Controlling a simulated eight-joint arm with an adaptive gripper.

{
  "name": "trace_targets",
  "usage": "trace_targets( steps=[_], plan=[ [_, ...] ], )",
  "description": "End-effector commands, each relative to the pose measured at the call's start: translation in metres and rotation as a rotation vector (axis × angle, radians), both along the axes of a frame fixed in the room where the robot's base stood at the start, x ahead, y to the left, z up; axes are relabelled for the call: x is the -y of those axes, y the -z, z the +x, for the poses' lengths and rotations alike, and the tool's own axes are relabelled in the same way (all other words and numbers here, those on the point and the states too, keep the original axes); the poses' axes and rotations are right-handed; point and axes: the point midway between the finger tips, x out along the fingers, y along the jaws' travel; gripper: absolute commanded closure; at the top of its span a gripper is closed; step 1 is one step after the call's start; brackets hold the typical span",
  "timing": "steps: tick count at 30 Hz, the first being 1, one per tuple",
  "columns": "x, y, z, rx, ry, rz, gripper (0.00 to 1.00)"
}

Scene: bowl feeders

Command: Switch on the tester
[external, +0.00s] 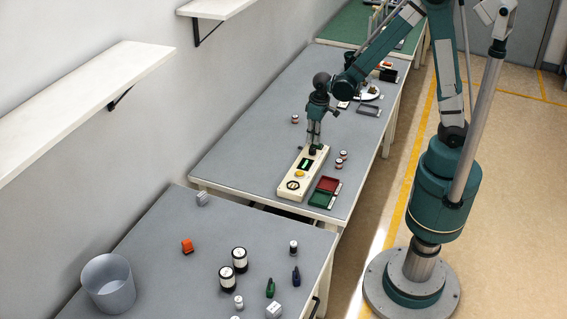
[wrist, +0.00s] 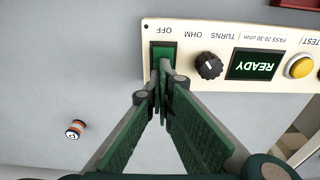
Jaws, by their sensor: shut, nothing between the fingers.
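The tester (external: 306,174) is a long cream box on the grey middle table. In the wrist view its top face (wrist: 215,32) appears upside down. It carries a green switch (wrist: 163,48) by the word OFF, a black knob (wrist: 208,66), a display (wrist: 252,65) reading READY, and a yellow button (wrist: 300,66) marked TEST. My gripper (external: 313,146) points down over the far end of the tester. In the wrist view its closed, empty fingertips (wrist: 165,75) are at the green switch and hide its lower part. I cannot tell whether they touch it.
Red (external: 328,184) and green (external: 320,199) trays lie right of the tester. Small red-and-white spools (external: 340,163) stand nearby, and another spool (wrist: 75,129) lies apart in the wrist view. A nearer table holds a grey bin (external: 108,284).

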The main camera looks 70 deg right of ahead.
Motion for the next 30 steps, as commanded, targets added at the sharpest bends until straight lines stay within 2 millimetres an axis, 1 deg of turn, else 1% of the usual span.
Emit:
trace_targets(
  steps=[1, 17, 30],
  plan=[
    [0.002, 0.009, 0.000, 0.003, 0.001, -0.004, 1.00],
    [0.003, 0.009, 0.000, 0.004, 0.001, -0.005, 1.00],
    [0.003, 0.006, -0.016, -0.002, 0.001, -0.005, 1.00]
  ],
)
